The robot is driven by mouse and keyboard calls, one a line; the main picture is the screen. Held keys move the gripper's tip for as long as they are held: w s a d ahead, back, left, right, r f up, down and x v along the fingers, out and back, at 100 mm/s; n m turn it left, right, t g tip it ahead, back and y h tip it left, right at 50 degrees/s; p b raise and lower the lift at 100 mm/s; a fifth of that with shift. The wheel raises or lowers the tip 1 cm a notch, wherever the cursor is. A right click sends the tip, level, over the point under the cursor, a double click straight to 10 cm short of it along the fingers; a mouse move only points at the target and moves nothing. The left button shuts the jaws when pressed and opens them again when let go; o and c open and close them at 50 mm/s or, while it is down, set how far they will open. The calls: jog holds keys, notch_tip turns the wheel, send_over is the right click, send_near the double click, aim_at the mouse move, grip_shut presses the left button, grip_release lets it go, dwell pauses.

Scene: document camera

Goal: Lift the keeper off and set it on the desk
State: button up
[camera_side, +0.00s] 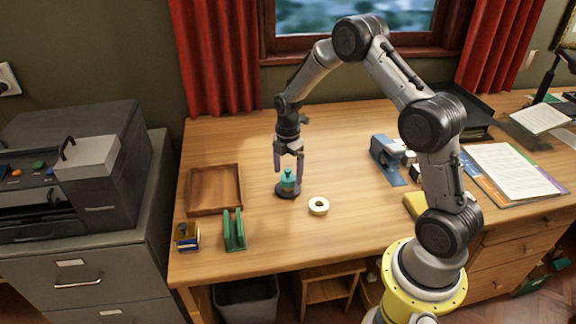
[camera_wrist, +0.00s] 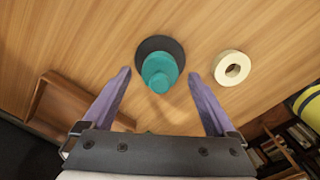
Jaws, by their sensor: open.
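The keeper looks to be a teal stepped piece with a small knob (camera_side: 287,178). It sits on a dark round base (camera_side: 288,196) on the wooden desk (camera_side: 345,140). In the wrist view the teal piece (camera_wrist: 160,72) is at the upper middle, over the dark disc (camera_wrist: 148,44). My gripper (camera_side: 288,168) points down above the base. Its fingers are open, one to each side of the teal piece in both views. The wrist view shows gaps between the fingers and the piece. What lies under the teal piece is hidden.
A cream ring (camera_side: 312,208) lies just right of the base. A wooden tray (camera_side: 189,192) is to the left, with a green holder (camera_side: 234,232) and a small blue-and-yellow item (camera_side: 187,238) in front. A blue device (camera_side: 385,158) stands right. Desk behind the base is clear.

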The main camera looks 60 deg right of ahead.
aim_at(288, 169)
jog(key=c, duration=1.4)
jog(key=shift+c, duration=0.2)
jog(key=shift+r, duration=0.7)
jog(key=shift+r, duration=1.25)
